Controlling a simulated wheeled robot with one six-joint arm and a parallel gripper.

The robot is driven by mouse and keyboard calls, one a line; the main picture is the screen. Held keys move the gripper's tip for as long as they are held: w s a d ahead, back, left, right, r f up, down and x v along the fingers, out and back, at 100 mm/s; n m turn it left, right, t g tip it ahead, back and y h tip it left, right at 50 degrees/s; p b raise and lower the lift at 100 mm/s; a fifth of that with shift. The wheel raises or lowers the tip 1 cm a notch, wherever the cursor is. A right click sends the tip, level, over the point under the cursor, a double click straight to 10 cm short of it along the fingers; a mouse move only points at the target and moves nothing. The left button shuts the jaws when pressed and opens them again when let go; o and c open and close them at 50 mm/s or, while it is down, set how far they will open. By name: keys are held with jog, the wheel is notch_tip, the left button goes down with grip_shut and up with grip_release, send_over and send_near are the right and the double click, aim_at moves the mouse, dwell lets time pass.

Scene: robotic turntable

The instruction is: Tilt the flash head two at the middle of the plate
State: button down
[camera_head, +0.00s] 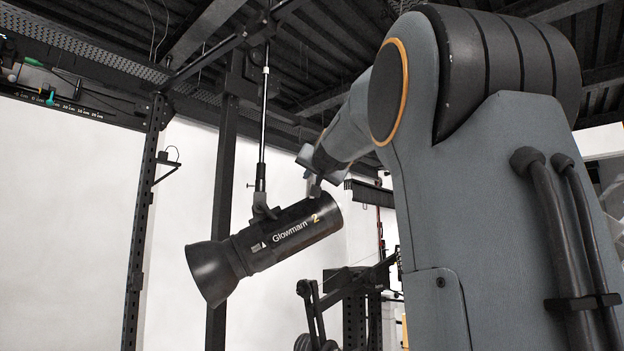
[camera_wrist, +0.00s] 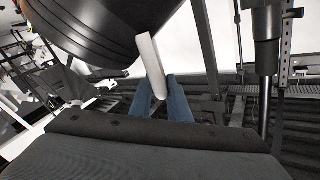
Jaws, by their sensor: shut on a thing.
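Flash head two (camera_head: 270,245) is a black cylinder marked "Glowmarn 2" that hangs from a thin vertical rod (camera_head: 263,130). It is tilted, with its flared front end low at the left and its rear end higher at the right. My gripper (camera_head: 315,187) is at the top of its rear end. In the wrist view, my gripper's blue fingers (camera_wrist: 165,103) are shut on a pale bar (camera_wrist: 152,66). The bar runs up to the dark round body of the flash head (camera_wrist: 105,28). The plate's middle cannot be made out.
A dark upright post (camera_head: 222,200) stands behind the flash head, and a perforated post (camera_head: 145,200) stands to its left. Black stand parts (camera_head: 345,300) are below at the right. Beams cross overhead. White wall shows at the left, with open space before it.

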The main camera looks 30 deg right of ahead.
jog(key=c, duration=1.8)
grip_release()
jog(key=shift+w+a+f, duration=0.1)
jog(key=shift+w+a, duration=0.05)
jog(key=shift+a, duration=0.05)
jog(key=shift+d, duration=0.1)
jog(key=shift+s, duration=0.25)
jog(key=b+v, duration=0.2)
jog(key=v, duration=0.5)
jog(key=shift+s, duration=0.2)
